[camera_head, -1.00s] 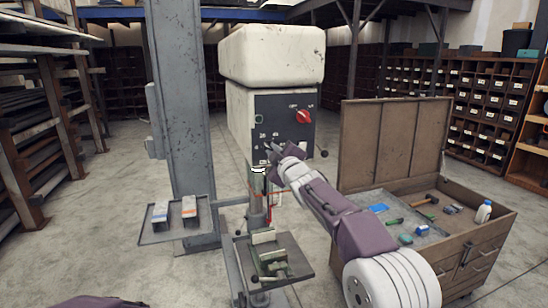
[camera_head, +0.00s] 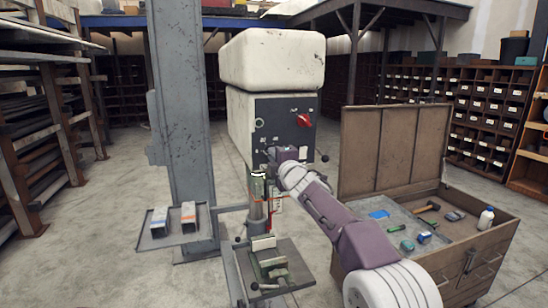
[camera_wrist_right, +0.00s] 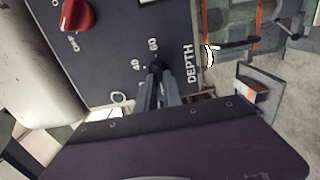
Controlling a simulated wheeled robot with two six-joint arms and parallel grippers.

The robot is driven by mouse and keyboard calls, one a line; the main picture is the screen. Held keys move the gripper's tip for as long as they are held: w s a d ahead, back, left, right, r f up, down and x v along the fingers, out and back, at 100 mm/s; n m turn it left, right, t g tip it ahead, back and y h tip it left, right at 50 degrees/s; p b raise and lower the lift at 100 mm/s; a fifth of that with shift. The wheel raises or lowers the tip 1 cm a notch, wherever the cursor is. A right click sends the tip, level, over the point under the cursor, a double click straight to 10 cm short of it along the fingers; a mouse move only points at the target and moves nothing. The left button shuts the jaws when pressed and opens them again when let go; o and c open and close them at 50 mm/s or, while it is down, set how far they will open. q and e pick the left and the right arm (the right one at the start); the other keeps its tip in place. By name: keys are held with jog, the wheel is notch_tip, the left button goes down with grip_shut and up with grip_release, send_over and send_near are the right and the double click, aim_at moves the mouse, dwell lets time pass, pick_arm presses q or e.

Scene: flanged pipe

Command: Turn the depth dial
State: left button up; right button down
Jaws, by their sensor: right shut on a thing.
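The drill press's dark control panel (camera_head: 284,124) is on the front of its white head. In the right wrist view the DEPTH label (camera_wrist_right: 190,64) and the marks 40 and 60 are readable beside the small black depth dial (camera_wrist_right: 155,67). My right gripper (camera_wrist_right: 157,72) is shut on the depth dial, which its fingers mostly cover. In the head view the right gripper (camera_head: 274,158) meets the lower part of the panel, and the dial itself is hidden there. My left gripper is not in view.
A red switch (camera_head: 303,120) is on the panel, above right of the dial. A lever with a ball knob (camera_head: 324,158) sticks out at right. A work table with a vise (camera_head: 268,256) is below. An open tool chest (camera_head: 470,235) stands at right.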

jog(key=shift+r, duration=0.4)
jog(key=c, duration=1.5)
grip_release()
jog(key=shift+w+f, duration=0.2)
jog(key=shift+f, duration=0.15)
jog(key=shift+s, duration=0.1)
jog(key=b+v, duration=0.4)
jog(key=v, duration=0.5)
jog(key=shift+r, duration=0.1)
